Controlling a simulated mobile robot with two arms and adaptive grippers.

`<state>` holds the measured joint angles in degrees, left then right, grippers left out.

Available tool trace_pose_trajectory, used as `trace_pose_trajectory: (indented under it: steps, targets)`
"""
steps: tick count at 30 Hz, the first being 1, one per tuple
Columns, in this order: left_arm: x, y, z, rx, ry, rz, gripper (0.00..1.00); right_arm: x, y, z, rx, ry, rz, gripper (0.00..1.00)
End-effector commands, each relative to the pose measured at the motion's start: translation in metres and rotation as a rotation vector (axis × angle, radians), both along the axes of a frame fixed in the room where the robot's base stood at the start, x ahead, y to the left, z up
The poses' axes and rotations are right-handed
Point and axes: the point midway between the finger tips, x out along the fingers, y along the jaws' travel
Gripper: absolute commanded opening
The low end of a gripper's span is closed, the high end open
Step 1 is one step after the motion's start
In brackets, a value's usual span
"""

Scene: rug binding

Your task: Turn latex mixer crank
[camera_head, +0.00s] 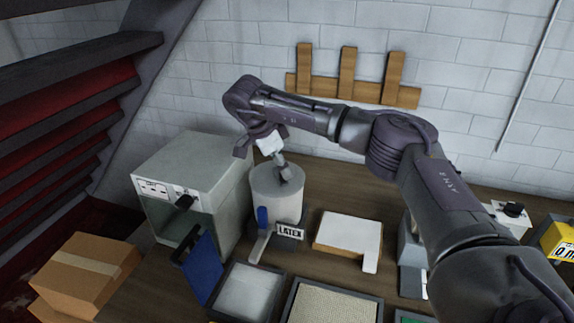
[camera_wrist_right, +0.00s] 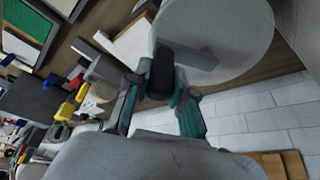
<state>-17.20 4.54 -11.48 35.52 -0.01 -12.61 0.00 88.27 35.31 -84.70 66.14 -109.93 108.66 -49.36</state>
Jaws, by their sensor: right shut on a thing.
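The latex mixer (camera_head: 277,203) is a pale grey cylinder with a LATEX label at its front foot, standing on the bench left of centre. In the right wrist view its round top (camera_wrist_right: 232,25) shows close up. The crank (camera_wrist_right: 195,60) is a dark grey bar across that top with an upright black handle (camera_wrist_right: 166,72). My right gripper (camera_wrist_right: 160,95) is shut on the black handle, with its green-sided fingers on either side. In the head view my right gripper (camera_head: 280,166) is above the mixer top and partly covers the crank. My left gripper is not in view.
A grey box (camera_head: 195,165) with an open blue door (camera_head: 201,268) stands close left of the mixer. A blue-handled lever (camera_head: 263,217) is in front of the mixer. A white-topped block (camera_head: 345,233) lies to its right. Trays (camera_head: 247,290) line the front. Cardboard boxes (camera_head: 88,270) are at left.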

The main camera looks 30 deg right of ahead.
Motion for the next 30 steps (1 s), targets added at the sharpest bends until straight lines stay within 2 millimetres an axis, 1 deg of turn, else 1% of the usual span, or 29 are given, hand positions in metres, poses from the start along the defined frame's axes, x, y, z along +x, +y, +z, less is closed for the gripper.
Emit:
trace_pose_trajectory:
  steps: [9,22,23,24,26,27,30]
  targets:
    - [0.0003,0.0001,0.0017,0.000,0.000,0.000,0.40,0.0022,0.0048,0.0013,0.000,-0.003,-0.090,0.00]
    - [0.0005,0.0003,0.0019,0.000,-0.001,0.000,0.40,0.0024,0.0054,0.0015,0.001,-0.004,-0.098,0.00]
    - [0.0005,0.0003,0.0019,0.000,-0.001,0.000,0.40,0.0024,0.0053,0.0015,0.001,-0.004,-0.098,0.24]
    - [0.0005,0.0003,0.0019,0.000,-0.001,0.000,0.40,0.0024,0.0053,0.0015,0.001,-0.004,-0.098,0.31]
    - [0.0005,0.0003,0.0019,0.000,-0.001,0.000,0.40,0.0023,0.0053,0.0014,0.001,-0.004,-0.098,0.41]
    - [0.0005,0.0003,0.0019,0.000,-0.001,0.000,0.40,0.0023,0.0052,0.0012,0.001,-0.003,-0.098,0.48]
    - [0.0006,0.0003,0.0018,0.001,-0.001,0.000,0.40,0.0021,0.0052,0.0008,0.000,-0.003,-0.097,0.48]
